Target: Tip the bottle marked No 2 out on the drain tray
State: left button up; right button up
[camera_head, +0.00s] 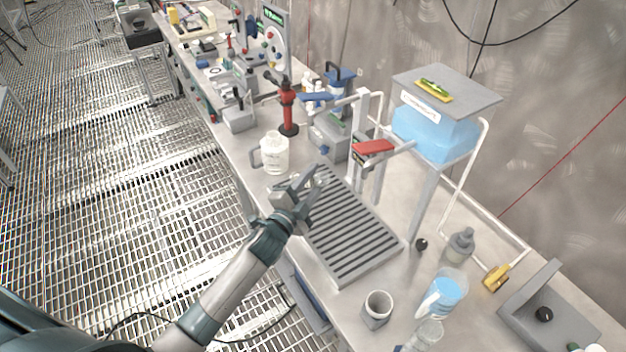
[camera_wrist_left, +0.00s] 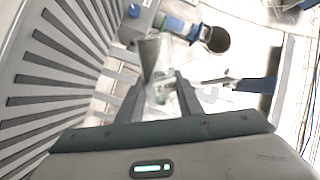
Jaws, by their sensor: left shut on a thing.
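My left gripper (camera_head: 312,188) is over the far left end of the slatted grey drain tray (camera_head: 394,252). It is shut on a small clear bottle (camera_head: 319,180), mostly hidden by the fingers in the head view. In the left wrist view the bottle (camera_wrist_left: 160,88) is between the fingertips (camera_wrist_left: 162,95), and the tray (camera_wrist_left: 22,68) is on the left. I cannot read a No 2 mark on it, or tell how far it tilts. My right gripper is not in view.
A white jug (camera_head: 274,154) stands just beyond the gripper.

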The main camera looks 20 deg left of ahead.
pick_arm(q)
jog(key=shift+d+f+m+b, duration=0.1)
jog(key=shift+f+m+b, duration=0.3)
jog(key=shift+m, duration=0.4)
jog(key=shift+f+m, duration=0.15)
jog(key=shift+m, duration=0.25)
jog(key=shift+f, duration=0.1)
jog(key=shift+d+f+m+b, duration=0.2)
jog(key=shift+f+m+b, duration=0.3)
jog(key=shift+m, duration=0.6)
jog(key=shift+d+f+m, duration=0.1)
jog(key=shift+d+m, duration=0.05)
jog(key=shift+m, duration=0.5)
jog(key=shift+d+f+m, duration=0.1)
jog(key=shift+d+m, duration=0.05)
jog(key=shift+m, duration=0.5)
